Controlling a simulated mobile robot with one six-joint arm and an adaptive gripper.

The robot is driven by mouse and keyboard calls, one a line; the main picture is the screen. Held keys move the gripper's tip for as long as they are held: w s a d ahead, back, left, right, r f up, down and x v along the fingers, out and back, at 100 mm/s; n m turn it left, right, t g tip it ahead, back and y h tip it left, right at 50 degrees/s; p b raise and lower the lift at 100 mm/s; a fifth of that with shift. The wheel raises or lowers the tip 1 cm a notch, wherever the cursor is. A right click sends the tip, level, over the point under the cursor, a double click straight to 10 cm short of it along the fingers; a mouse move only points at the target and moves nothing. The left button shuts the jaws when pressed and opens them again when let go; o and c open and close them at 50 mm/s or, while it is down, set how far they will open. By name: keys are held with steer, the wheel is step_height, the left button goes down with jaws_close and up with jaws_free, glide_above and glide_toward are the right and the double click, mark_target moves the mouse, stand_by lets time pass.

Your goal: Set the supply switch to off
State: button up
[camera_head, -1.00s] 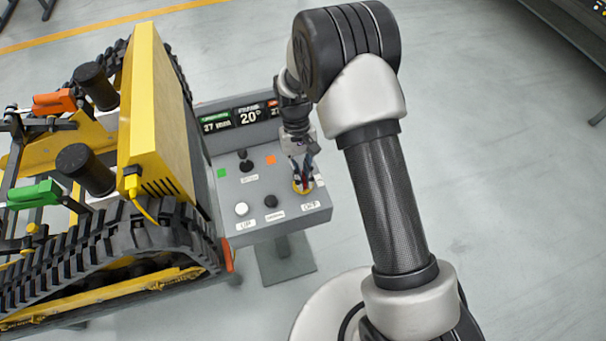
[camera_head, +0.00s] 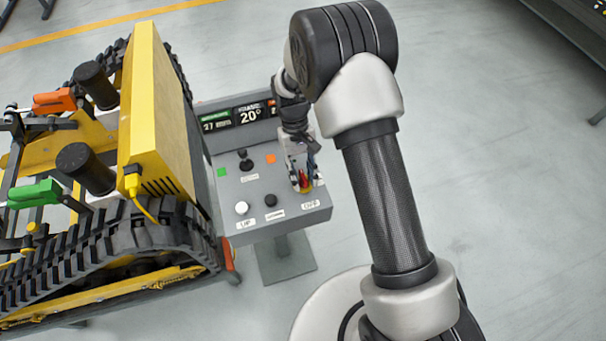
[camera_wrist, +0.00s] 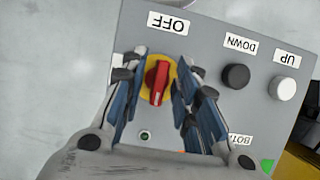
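The supply switch is a red rotary handle (camera_wrist: 158,82) on a yellow disc (camera_wrist: 147,70). In the wrist view the handle's long axis runs nearly straight up and down, slightly tilted. The OFF label (camera_wrist: 168,23) lies beyond its upper end there. A small pale mark shows near the handle's lower end. My gripper (camera_wrist: 161,82) has its fingers on either side of the handle, with visible gaps, so it is open. In the head view my gripper (camera_head: 303,178) is over the right part of the panel, partly hiding the switch.
The grey control panel (camera_head: 238,188) also has a black DOWN button (camera_wrist: 236,76), a white UP button (camera_wrist: 283,88) and a black joystick (camera_head: 246,165). A yellow tracked carrier (camera_head: 160,110) stands close on the left. Floor to the right is clear.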

steer(key=v, duration=1.2)
steer(key=shift+r, duration=0.1)
stand_by(0.4)
steer(key=s+d+r+m+t+b, duration=0.1)
steer(key=s+d+r, duration=0.2)
steer(key=r, duration=0.2)
steer(key=s+d+r+t+y, duration=0.1)
steer(key=s+d+r+t, duration=0.15)
steer(key=r, duration=0.35)
steer(key=s+d+r+m+t+b, duration=0.1)
steer(key=s+d+r, duration=0.2)
steer(key=r, duration=0.2)
steer(key=s+d+t, duration=0.2)
steer(key=s, duration=0.5)
steer(key=s+d+m+t+b, duration=0.1)
steer(key=s+d+t, duration=0.1)
steer(key=s, duration=0.6)
steer(key=shift+s+d+r, duration=0.25)
steer(key=shift+s+d, duration=0.05)
steer(key=shift+d, duration=0.4)
